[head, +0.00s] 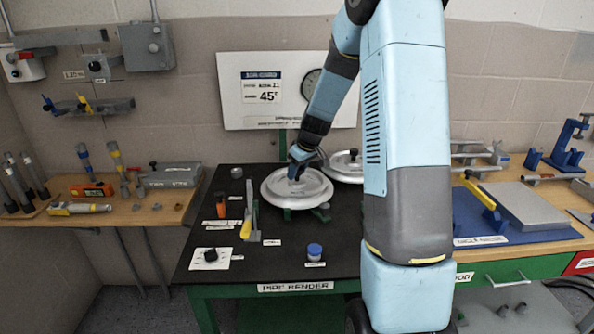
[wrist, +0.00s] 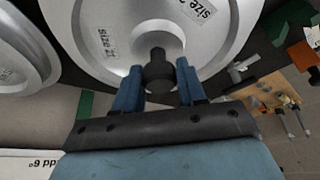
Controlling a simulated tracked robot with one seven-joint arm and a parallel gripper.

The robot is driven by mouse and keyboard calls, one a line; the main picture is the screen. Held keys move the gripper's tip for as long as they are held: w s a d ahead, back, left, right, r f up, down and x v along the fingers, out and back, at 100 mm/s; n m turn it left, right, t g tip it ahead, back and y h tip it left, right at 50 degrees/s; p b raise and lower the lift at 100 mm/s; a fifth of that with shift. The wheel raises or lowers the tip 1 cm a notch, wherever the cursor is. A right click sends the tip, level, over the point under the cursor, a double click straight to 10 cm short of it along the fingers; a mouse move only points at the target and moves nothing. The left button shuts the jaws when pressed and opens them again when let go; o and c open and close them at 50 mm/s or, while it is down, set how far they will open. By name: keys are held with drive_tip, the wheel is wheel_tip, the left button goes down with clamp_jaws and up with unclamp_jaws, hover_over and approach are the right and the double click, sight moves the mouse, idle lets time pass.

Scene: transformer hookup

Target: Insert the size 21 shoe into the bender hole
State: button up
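The size 21 shoe (head: 277,188) is a round silver disc at the middle of the black pipe bender table. In the wrist view the shoe (wrist: 95,62) fills the upper middle, with a "size 21" label and a black knob at its centre. My gripper (head: 296,172) reaches down to it from above. In the wrist view the blue fingers of my gripper (wrist: 158,80) stand on both sides of the knob and appear closed on it. The shoe hides the bender hole. I cannot tell whether the shoe rests on the green support below or hangs just above it.
A second silver shoe (head: 345,172) lies behind to the right, partly hidden by my arm. The front of the black table top (head: 270,272) is mostly clear.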

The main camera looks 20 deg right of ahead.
drive_tip(key=o, duration=0.5)
drive_tip(key=shift+c, duration=0.2)
drive_tip(key=shift+r, duration=2.5)
drive_tip(key=v, duration=1.3)
drive_tip(key=shift+r, duration=0.3)
drive_tip(key=shift+s, duration=0.1)
